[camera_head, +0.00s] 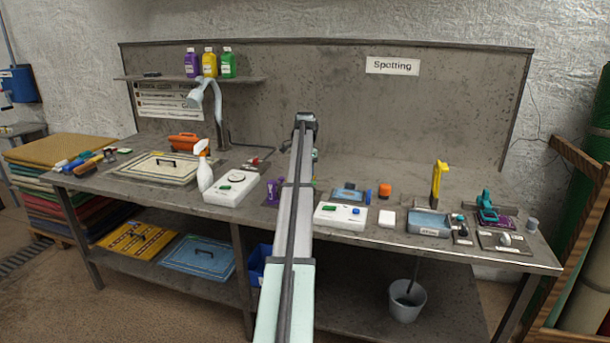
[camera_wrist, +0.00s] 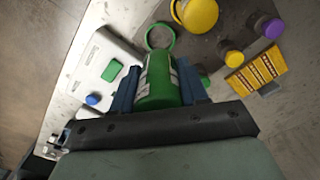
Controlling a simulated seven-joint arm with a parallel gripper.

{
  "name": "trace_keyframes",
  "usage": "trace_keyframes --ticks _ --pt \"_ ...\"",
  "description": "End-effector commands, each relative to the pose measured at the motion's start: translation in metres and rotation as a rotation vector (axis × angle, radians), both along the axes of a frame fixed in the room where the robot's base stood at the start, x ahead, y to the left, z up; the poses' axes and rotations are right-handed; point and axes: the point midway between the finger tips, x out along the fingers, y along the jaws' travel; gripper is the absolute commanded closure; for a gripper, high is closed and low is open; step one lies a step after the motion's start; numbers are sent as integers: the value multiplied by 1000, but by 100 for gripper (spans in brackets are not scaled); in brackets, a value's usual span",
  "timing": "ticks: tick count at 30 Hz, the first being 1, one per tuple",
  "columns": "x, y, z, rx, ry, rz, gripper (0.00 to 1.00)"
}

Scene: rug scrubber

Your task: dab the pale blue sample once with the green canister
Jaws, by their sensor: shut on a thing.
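In the wrist view my gripper (camera_wrist: 158,88) is shut on the green canister (camera_wrist: 155,82), with a dark blue finger on either side of it. In the head view my arm hides most of the gripper (camera_head: 312,150) and the canister. A pale blue panel with a dark handle (camera_head: 198,255) lies on the lower shelf, and a smaller blue piece (camera_head: 348,194) lies on the bench right of my arm. I cannot tell which of these is the pale blue sample. Neither shows clearly in the wrist view.
A white box with a green patch and blue button (camera_wrist: 103,72) is left of the canister in the wrist view. A green ring (camera_wrist: 160,36), yellow cap (camera_wrist: 233,58) and purple cap (camera_wrist: 270,28) are nearby. On the bench stand a spray bottle (camera_head: 204,172) and a blue tray (camera_head: 428,224).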

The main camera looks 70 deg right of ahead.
Motion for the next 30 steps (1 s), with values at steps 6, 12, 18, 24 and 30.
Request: trace_keyframes --ticks 6,12,18,24,30 --pt "-4 -1 0 0 0 -4 88" --pt "-44 -12 -4 5 1 -49 88" --pt "-108 -53 -12 20 4 -122 88" --pt "-152 -103 -18 27 2 -151 88" --pt "-151 -133 -16 11 -5 -54 88"
